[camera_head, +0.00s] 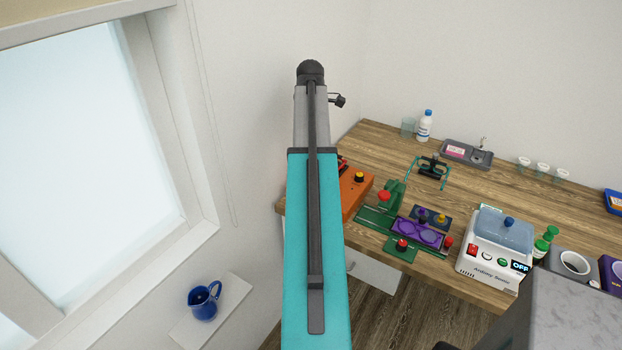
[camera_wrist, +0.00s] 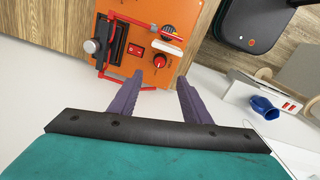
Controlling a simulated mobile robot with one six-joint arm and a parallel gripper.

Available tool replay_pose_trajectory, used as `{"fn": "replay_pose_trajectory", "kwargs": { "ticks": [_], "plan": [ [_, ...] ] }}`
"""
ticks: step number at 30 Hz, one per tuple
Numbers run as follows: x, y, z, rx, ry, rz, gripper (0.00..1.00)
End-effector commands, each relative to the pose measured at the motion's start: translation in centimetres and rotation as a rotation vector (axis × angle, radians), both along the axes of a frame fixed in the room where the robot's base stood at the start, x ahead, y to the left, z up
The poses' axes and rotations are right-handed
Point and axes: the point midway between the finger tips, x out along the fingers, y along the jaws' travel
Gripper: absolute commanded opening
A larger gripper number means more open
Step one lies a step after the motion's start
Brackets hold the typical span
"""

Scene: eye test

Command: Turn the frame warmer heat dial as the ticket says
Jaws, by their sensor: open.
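The orange box (camera_wrist: 195,14), which looks like the frame warmer, fills the top middle of the wrist view. The dial's exact setting is too small to read. My gripper (camera_wrist: 160,80) is open and empty, its purple fingers apart just short of the box edge near the dial. In the head view the box (camera_head: 353,196) is partly behind my arm, and my fingers are hidden. A pink card (camera_head: 455,151) may be the ticket; its writing is unreadable.
On the wooden bench (camera_head: 500,184) stand a green jig (camera_head: 378,216), a purple tray (camera_head: 418,232), a teal frame (camera_head: 430,170) and a white machine reading OFF (camera_head: 490,262).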

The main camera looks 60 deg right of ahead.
Motion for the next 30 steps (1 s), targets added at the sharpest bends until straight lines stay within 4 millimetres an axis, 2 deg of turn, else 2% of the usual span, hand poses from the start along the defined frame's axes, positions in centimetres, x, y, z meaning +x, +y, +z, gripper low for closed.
{"fn": "replay_pose_trajectory", "kwargs": {
  "ticks": [30],
  "plan": [
    [0.2,-0.1,-9.8,0.002,0.001,0.003,0.44]
  ]
}}
